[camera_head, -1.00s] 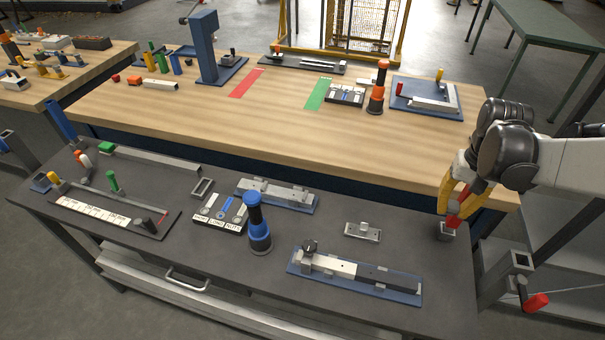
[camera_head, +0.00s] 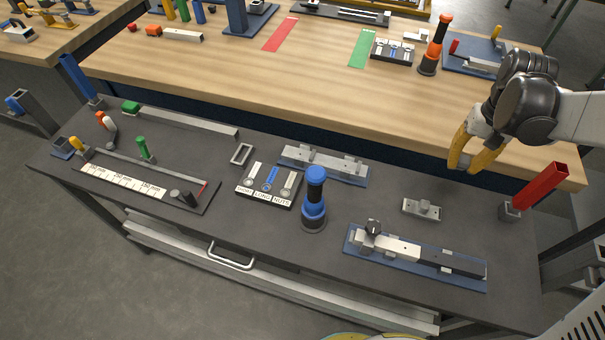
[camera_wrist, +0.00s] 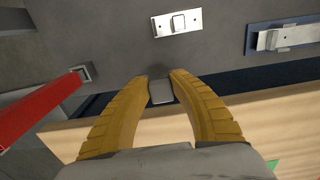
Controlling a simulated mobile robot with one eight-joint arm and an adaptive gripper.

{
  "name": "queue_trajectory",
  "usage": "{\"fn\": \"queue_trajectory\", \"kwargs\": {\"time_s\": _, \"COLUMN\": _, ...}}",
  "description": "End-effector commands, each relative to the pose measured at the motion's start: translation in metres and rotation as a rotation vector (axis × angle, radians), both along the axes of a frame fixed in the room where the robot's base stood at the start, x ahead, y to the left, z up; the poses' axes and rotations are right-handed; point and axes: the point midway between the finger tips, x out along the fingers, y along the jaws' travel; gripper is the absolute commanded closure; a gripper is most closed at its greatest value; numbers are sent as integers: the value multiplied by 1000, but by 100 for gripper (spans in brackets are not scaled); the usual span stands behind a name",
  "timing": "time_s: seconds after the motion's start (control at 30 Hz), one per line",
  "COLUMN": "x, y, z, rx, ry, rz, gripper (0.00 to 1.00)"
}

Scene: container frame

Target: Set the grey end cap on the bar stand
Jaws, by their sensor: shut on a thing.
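My gripper (camera_head: 462,165) is above the back right of the dark bench, near the edge of the wooden table. Its yellow fingers also show in the wrist view (camera_wrist: 160,88). They are closed on a small grey block, which looks like the grey end cap (camera_wrist: 160,93). The cap is hard to make out in the head view. A red bar (camera_head: 541,188) rises, tilted in the picture, from a grey square socket (camera_head: 509,212), which seems to be the bar stand. It also shows in the wrist view (camera_wrist: 86,72), left of my gripper. Cap and stand are apart.
A grey plate with a raised block (camera_head: 422,208) lies left of the socket. A blue fixture (camera_head: 415,257) with a light and dark bar lies in front. A blue-topped post (camera_head: 314,200) stands further left. The wooden table (camera_head: 300,85) is behind, across a gap.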

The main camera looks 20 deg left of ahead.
Motion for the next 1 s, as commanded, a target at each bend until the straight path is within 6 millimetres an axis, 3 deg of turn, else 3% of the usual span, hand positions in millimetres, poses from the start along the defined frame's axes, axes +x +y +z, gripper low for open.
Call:
{"fn": "queue_trajectory", "kwargs": {"time_s": 0.37, "x": -32, "y": -78, "z": -1, "rx": -1, "ry": 0, "rz": -10, "gripper": 91}}
{"fn": "queue_trajectory", "kwargs": {"time_s": 0.6, "x": -76, "y": -145, "z": -3, "rx": -1, "ry": 1, "rz": -12, "gripper": 91}}
{"fn": "queue_trajectory", "kwargs": {"time_s": 0.7, "x": -92, "y": -164, "z": -4, "rx": -1, "ry": 1, "rz": -10, "gripper": 91}}
{"fn": "queue_trajectory", "kwargs": {"time_s": 1.0, "x": -104, "y": -176, "z": -6, "rx": -2, "ry": 1, "rz": -4, "gripper": 91}}
